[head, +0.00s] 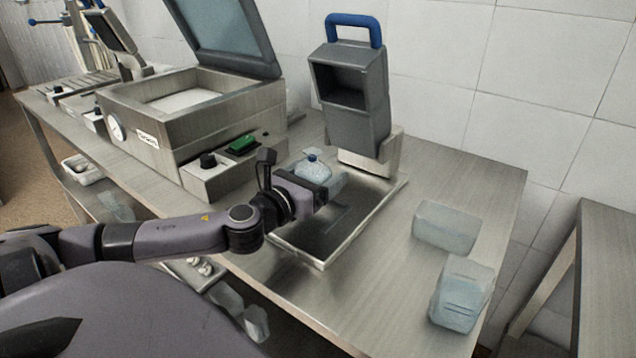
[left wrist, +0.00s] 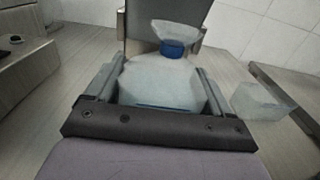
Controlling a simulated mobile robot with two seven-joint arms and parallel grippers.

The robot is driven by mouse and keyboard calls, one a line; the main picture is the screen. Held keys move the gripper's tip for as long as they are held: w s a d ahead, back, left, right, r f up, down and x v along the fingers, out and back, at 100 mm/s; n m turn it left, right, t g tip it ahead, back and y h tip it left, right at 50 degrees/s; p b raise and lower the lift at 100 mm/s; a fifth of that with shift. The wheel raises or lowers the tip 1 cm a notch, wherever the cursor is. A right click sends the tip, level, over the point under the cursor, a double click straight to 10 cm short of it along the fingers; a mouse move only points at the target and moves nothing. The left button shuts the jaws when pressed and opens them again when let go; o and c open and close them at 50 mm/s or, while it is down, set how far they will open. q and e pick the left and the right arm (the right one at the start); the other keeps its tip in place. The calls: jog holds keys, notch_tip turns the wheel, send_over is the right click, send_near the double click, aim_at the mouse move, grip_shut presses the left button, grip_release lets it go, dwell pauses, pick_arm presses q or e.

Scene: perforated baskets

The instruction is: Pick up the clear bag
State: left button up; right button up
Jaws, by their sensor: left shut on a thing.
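The clear bag (head: 313,168) is a pale, see-through pouch gathered at a blue band, with a flared top above it. It is at the back part of the dark tray on the steel table. In the left wrist view the bag (left wrist: 160,82) stands upright between the two fingers. My left gripper (head: 328,184) reaches over the tray from the left and is shut on the bag; it also shows in the left wrist view (left wrist: 158,90). The gripper hides the bag's lower part in the head view. My right gripper is not in view.
A metal-rimmed tray (head: 318,264) lies under the gripper. A grey device with a blue handle (head: 355,95) stands right behind the bag. A steel machine with an open lid (head: 190,125) is at left. Two translucent containers (head: 447,227) (head: 462,293) stand at right.

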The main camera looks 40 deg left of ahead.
aim_at(318, 164)
pick_arm(q)
notch_tip(318, 164, up, 17)
jog(key=p, duration=0.4)
jog(key=shift+p, duration=0.3)
